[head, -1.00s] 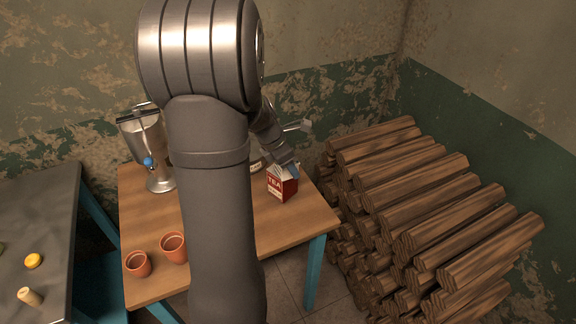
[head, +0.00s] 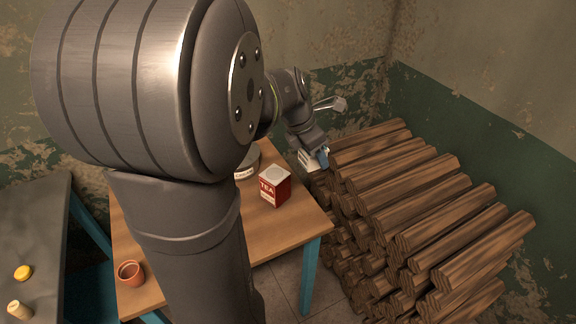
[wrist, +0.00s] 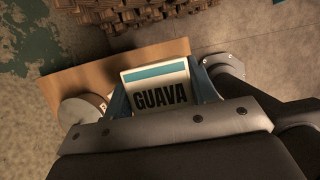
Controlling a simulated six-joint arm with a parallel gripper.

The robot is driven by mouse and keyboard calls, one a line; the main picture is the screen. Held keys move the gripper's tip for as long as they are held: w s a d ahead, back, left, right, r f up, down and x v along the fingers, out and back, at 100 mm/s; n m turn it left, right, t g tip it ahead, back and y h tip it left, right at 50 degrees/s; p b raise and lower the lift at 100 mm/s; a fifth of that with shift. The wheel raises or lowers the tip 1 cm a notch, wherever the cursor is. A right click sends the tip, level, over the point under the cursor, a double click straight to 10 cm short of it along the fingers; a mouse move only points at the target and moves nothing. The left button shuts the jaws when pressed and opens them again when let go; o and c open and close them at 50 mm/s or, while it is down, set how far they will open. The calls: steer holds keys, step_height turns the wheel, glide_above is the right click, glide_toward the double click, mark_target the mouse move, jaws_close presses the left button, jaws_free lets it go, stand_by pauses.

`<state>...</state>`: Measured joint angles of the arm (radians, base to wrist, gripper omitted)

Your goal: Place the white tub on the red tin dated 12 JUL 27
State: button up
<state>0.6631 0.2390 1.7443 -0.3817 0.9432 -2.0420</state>
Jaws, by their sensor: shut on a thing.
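My gripper (head: 322,156) is shut on a white tub (wrist: 160,92) and holds it in the air beyond the table's right edge, near the logs. The tub has a blue band and the word GUAVA, with a blue finger on each side in the wrist view. A red tin (head: 274,190) marked TEA, with a pale top, stands upright on the wooden table, left of and apart from my gripper. Its date is too small to read. The tin cannot be made out in the wrist view.
A round grey container (head: 247,166) with a white label stands behind the tin, partly hidden by my arm. A large log pile (head: 420,210) lies right of the wooden table (head: 300,228). A terracotta pot (head: 131,273) stands at front left. The table's front right is clear.

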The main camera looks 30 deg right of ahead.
glide_above(281, 171)
steer(key=a, duration=0.2)
steer(key=f, duration=0.7)
steer(key=shift+s+d, duration=0.1)
steer(key=shift+d, duration=0.15)
steer(key=shift+f, duration=1.95)
steer(key=shift+f, duration=0.1)
steer(key=o, duration=0.7)
steer(key=shift+f, duration=0.1)
steer(key=o, duration=0.4)
steer(key=v, duration=1.2)
